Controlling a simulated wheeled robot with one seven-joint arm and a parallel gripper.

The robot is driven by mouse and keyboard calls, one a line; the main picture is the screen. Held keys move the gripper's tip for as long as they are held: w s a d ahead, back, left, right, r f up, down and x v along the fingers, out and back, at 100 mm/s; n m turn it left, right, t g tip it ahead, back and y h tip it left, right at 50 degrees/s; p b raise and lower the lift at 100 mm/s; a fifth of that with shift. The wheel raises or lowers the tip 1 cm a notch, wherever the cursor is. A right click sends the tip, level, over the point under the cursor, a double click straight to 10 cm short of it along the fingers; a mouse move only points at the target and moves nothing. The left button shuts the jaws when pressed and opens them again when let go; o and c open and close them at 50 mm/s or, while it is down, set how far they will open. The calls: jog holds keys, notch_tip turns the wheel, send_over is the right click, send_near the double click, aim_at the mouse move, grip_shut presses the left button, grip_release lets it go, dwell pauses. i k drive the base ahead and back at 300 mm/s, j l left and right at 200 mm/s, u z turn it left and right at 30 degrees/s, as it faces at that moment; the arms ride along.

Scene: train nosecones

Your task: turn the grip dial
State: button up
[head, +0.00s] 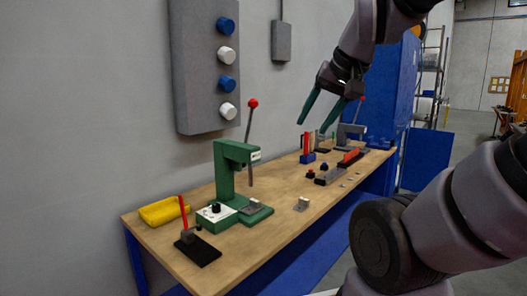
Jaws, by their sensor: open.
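A grey wall panel (184,88) carries a column of round knobs: a blue knob (225,25) at the top, a white knob (226,54), a lower blue knob (226,84) and a lower white knob (228,111). I cannot tell from any marking which of these is the grip dial. My gripper (314,126) has green fingers, spread open and empty. It hangs in the air above the bench, right of the panel, and touches nothing visible.
The wooden bench (266,226) holds the green press (224,172) with its red-tipped lever (251,122), a yellow tray (163,211), a black-based fixture (198,250) and several small parts. A grey press stands farther back. A blue cabinet (393,85) stands behind my arm.

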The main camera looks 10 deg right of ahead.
aim_at(216, 209)
jog(key=i+l+z, duration=0.15)
jog(key=i+l, duration=0.25)
jog(key=i+l+z, duration=0.35)
jog(key=i+l, duration=0.2)
jog(key=i, duration=0.3)
